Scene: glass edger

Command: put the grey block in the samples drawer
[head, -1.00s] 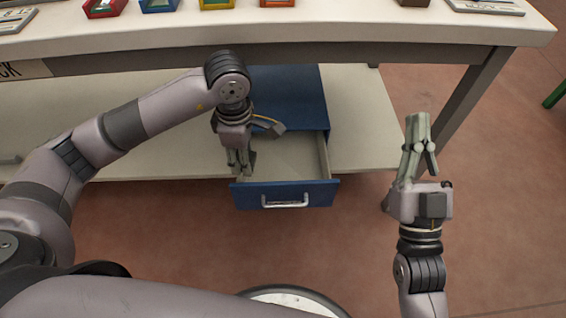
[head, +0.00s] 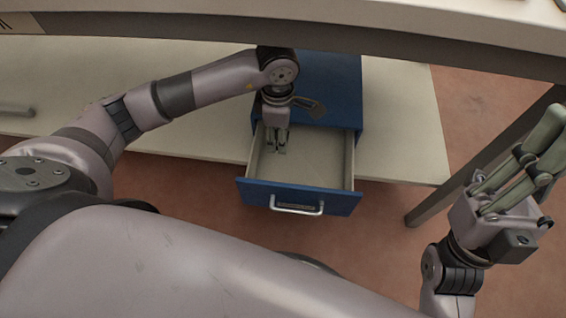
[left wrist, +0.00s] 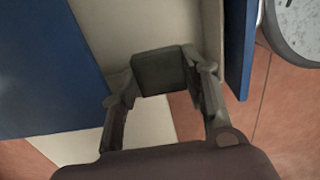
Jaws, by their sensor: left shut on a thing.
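The open blue drawer (head: 349,198) with a beige inside stands under the table. My left gripper (head: 275,150) points down within the drawer's opening, left of its middle. In the left wrist view my left gripper (left wrist: 163,95) is shut on the dark grey block (left wrist: 160,72), held between its fingertips. I cannot tell whether the block touches the drawer floor. In the head view the fingers mostly hide it. My right gripper (head: 548,150) is at the right edge, away from the drawer, with nothing visible in it; its finger gap is unclear.
The table edge (head: 420,45) runs above the drawer. A pale lower shelf (head: 400,120) extends on both sides of the drawer unit. A table leg (head: 440,200) stands to the right.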

